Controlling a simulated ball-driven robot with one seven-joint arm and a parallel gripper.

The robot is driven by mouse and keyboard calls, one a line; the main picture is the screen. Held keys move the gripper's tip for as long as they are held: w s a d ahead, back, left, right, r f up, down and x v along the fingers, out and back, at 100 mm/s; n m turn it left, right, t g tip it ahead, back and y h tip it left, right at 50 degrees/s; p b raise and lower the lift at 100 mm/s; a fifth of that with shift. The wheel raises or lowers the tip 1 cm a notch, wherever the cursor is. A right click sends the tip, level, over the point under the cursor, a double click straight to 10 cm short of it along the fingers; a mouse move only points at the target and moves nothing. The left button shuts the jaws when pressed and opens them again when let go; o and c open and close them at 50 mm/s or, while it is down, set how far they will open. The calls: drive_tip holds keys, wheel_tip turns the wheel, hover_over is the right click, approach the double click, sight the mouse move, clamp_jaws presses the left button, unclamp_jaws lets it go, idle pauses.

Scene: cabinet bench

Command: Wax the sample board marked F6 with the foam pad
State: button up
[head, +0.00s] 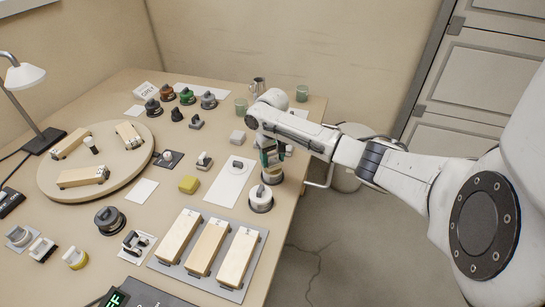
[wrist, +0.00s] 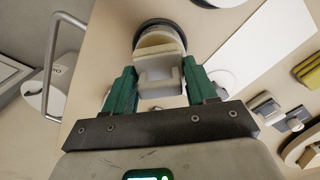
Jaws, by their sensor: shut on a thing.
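My gripper (head: 271,158) is shut on a cream block with a grip on top, which looks like the foam pad (wrist: 158,75). In the wrist view the green fingers (wrist: 158,88) sit on either side of it. Just beyond it is a round, dark-rimmed tin (wrist: 150,24), also seen in the head view (head: 261,206) near the bench's right edge. The pad is over or close to the tin; I cannot tell if they touch. Three pale wooden boards (head: 208,247) lie on a grey mat (head: 165,268) at the front. No F6 marking is legible.
A round turntable (head: 60,195) at left holds more wooden boards. A yellow sponge (head: 189,184), a white sheet (head: 228,188) and several small pads lie mid-bench. A lamp (head: 26,76) stands at left.

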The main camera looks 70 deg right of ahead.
sight(273, 154)
drive_tip(key=shift+r+p, duration=2.8)
drive_tip(key=shift+r, duration=0.05)
drive_tip(key=w+a+f+n, duration=0.1)
drive_tip(key=w+a+n, duration=0.1)
drive_tip(key=a, duration=1)
drive_tip(key=w+a+f+n, duration=0.2)
drive_tip(key=w+a, duration=0.1)
drive_tip(key=a, duration=0.9)
drive_tip(key=w+a+f+n, duration=0.1)
drive_tip(key=w+a+n, duration=0.1)
drive_tip(key=a, duration=1)
drive_tip(key=shift+w+f+n, duration=0.15)
drive_tip(key=shift+w+n, duration=0.25)
drive_tip(key=shift+w, duration=0.05)
drive_tip(key=shift+n, duration=0.6)
drive_tip(key=s+a, duration=0.1)
drive_tip(key=a, duration=0.1)
drive_tip(key=s+a, duration=0.1)
drive_tip(key=a, duration=0.1)
drive_tip(key=s+a, duration=0.1)
drive_tip(key=a, duration=0.2)
drive_tip(key=shift+s+f, duration=0.3)
drive_tip(key=shift+s, duration=0.1)
